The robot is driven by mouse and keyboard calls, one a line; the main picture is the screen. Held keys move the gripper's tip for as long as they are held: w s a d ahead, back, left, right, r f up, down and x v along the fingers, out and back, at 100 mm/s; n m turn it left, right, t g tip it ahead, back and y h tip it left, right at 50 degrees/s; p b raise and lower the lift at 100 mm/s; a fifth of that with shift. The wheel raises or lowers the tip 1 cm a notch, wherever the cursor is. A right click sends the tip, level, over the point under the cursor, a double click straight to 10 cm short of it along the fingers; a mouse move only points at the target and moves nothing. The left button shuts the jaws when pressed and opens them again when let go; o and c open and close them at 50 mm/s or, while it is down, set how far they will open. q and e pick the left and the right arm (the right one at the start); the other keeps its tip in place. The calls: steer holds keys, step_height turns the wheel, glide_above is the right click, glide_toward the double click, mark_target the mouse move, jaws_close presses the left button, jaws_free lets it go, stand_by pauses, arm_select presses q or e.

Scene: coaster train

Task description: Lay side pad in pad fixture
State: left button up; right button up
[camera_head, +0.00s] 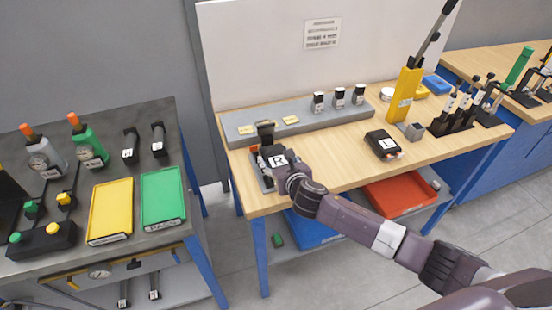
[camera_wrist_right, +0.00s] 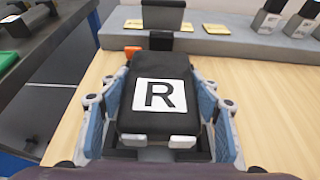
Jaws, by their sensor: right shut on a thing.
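The side pad is a black block with a white R label (camera_head: 278,161). It also shows in the wrist view (camera_wrist_right: 160,95), between the fingers of my right gripper (camera_wrist_right: 160,115). My right gripper (camera_head: 284,176) is shut on the pad. The pad fixture (camera_head: 264,180) is at the table's left front, with a grey base, an orange part and a dark upright back block (camera_wrist_right: 158,18). The pad is over or at the fixture and hides much of it; I cannot tell whether it touches the base. My left gripper is not in view.
A second black pad marked L (camera_head: 384,144) lies on the table to the right. A grey ledge (camera_head: 300,122) with yellow tags and several small dark-capped items runs along the back. A yellow lever press (camera_head: 404,92) stands back right. Bare wood lies between the pads.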

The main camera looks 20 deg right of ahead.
steer(key=shift+f+b, duration=0.45)
steer(key=shift+f, duration=0.2)
steer(key=o, duration=1.6)
steer(key=shift+c, duration=0.2)
steer(key=shift+f, duration=0.15)
step_height(320, 180, up, 8)
steer(key=p, duration=0.9)
steer(key=shift+s, duration=0.1)
